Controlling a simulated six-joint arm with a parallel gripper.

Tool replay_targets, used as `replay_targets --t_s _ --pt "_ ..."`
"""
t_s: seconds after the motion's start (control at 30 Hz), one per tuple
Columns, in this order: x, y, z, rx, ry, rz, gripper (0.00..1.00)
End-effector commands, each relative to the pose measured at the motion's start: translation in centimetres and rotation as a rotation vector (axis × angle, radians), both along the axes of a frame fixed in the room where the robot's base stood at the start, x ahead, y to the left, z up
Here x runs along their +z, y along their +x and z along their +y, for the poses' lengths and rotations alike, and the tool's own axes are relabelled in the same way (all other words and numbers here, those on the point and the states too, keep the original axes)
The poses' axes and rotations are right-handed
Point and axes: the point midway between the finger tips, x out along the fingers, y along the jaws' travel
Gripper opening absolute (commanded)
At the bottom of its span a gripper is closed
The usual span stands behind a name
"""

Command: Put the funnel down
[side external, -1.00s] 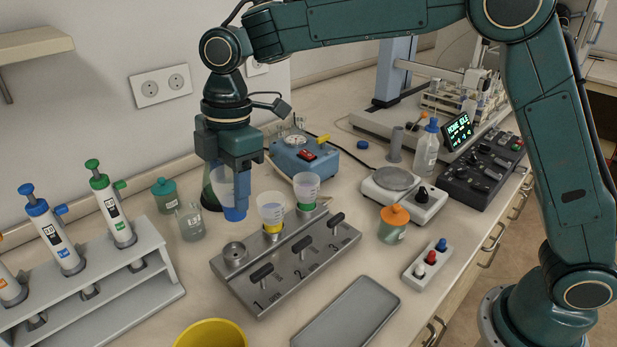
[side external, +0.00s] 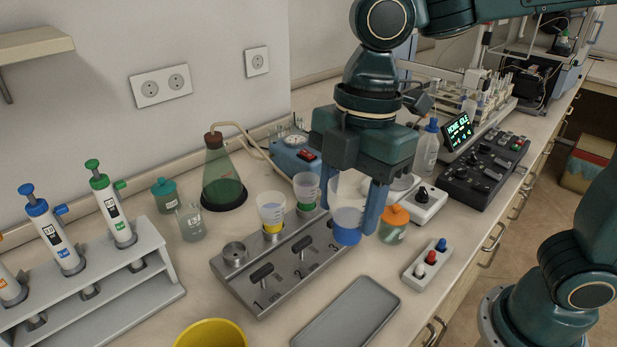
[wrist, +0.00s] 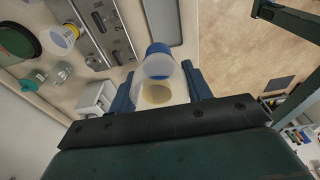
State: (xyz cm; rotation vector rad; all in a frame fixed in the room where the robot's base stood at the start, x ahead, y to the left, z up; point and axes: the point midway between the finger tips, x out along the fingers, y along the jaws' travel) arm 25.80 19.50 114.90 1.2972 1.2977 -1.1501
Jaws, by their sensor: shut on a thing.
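My gripper (side external: 352,205) is shut on the blue-based funnel (side external: 347,222), a clear cup with a blue bottom. It is held roughly upright, in the air by the right end of the metal manifold (side external: 240,283). In the wrist view the funnel (wrist: 158,72) sits between the two blue fingers. The manifold's left socket (side external: 235,252) is empty. A yellow-based funnel (side external: 271,208) and a green-based funnel (side external: 306,188) stand in its other sockets. The exact height of the held funnel above the bench is hard to tell.
A grey tray (side external: 350,315) lies empty in front. An orange-capped jar (side external: 393,226) stands close right of the held funnel. A green flask (side external: 222,180) stands behind the manifold. A yellow bowl (side external: 210,334) is at the front.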

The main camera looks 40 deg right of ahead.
Motion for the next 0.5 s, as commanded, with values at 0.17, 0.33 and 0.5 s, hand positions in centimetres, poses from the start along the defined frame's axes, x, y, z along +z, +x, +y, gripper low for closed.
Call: replay_targets --t_s 0.17,0.33,0.5 --pt "-0.1 -1.5 -0.6 0.001 0.0 -0.001 0.26" --pt "-0.1 -1.9 -0.8 0.0 0.0 -0.001 0.26" --pt "-0.4 -1.8 -0.8 0.0 0.0 0.0 0.26"
